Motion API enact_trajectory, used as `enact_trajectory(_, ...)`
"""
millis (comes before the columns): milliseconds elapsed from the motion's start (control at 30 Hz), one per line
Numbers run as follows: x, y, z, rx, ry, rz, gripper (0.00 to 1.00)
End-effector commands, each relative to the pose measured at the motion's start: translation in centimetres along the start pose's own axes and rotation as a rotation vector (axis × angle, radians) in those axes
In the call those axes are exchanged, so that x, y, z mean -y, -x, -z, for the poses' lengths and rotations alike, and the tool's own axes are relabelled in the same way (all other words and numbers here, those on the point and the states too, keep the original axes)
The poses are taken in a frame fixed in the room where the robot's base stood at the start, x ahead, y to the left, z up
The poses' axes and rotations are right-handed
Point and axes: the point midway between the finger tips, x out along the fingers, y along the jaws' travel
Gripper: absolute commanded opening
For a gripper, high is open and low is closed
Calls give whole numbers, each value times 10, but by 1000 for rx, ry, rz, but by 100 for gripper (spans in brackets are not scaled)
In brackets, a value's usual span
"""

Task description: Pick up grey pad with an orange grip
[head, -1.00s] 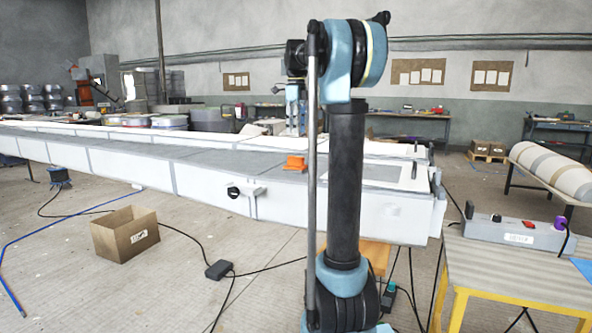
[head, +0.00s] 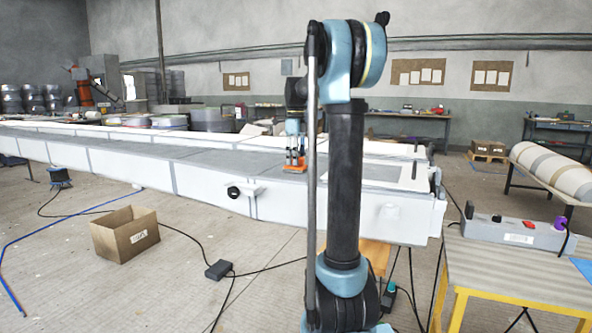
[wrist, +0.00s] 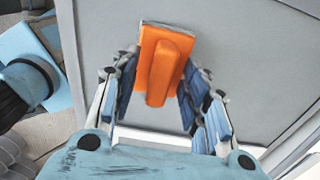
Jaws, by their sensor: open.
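The pad shows as an orange plate with a raised orange grip (wrist: 168,72) on the grey mould top in the wrist view. It is a small orange patch (head: 292,168) near the front edge of the long mould in the head view. In the head view my gripper (head: 295,152) is pointing down right over the orange patch. I cannot tell whether the fingers touch the grip.
The long white mould (head: 212,188) with a grey top runs across the view. A white-framed panel (head: 408,176) lies at its right end. A cardboard box (head: 125,234) and cables are on the floor. A striped table (head: 500,268) with a control box (head: 510,230) stands at the right.

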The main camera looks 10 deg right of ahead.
Motion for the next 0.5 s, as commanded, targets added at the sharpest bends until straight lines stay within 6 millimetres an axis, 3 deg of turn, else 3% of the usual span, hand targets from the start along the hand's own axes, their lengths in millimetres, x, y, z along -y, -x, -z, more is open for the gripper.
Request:
enact_trajectory(300, 0, -5, 0, 0, 0, 0, 42)
enact_trajectory(500, 0, -5, 0, 0, 0, 0, 0)
